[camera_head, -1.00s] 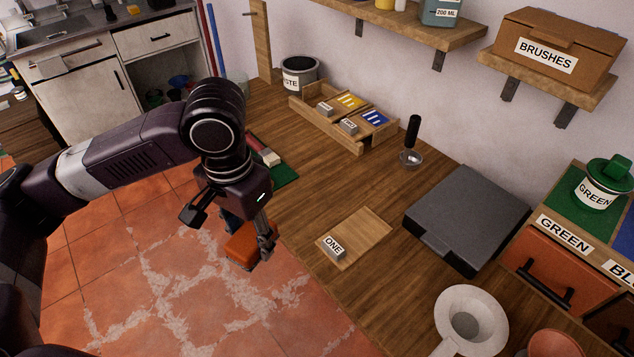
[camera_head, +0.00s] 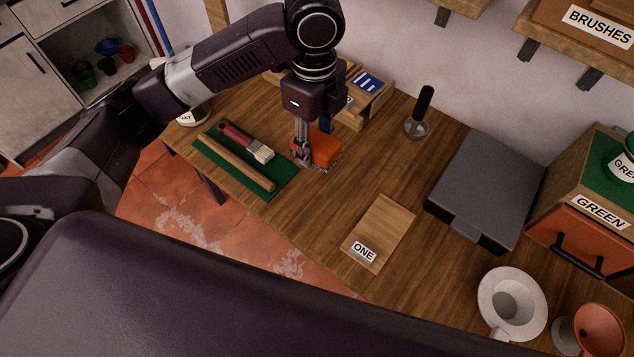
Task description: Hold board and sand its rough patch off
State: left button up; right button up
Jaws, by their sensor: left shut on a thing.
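The pale wooden board (camera_head: 392,217) lies flat on the workbench at the middle right. One finger shows clearly; the other is mostly hidden. My right gripper is not in view.
A green mat (camera_head: 222,166) holds a brush (camera_head: 243,140) and a wooden stick (camera_head: 237,161). A wooden tray (camera_head: 375,103) is partly hidden behind my arm. A grey case (camera_head: 487,190) and a white funnel (camera_head: 512,300) stand right of the board. Bench between block and board is clear.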

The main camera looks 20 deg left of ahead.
pick_arm(q)
jog(key=shift+w+d+m, duration=0.1)
jog(key=shift+w+m, duration=0.05)
jog(key=shift+m, duration=0.15)
jog(key=shift+d, duration=0.15)
jog(key=shift+f, duration=0.35)
jog(key=p, duration=0.2)
send_over(317, 200)
notch_tip(317, 200, down, 15)
jog(key=shift+f, duration=0.1)
notch_tip(317, 200, down, 3)
jog(key=shift+r+p, duration=0.1)
jog(key=shift+p, duration=0.9)
jog(key=shift+f, duration=0.4)
jog(key=shift+f, duration=0.1)
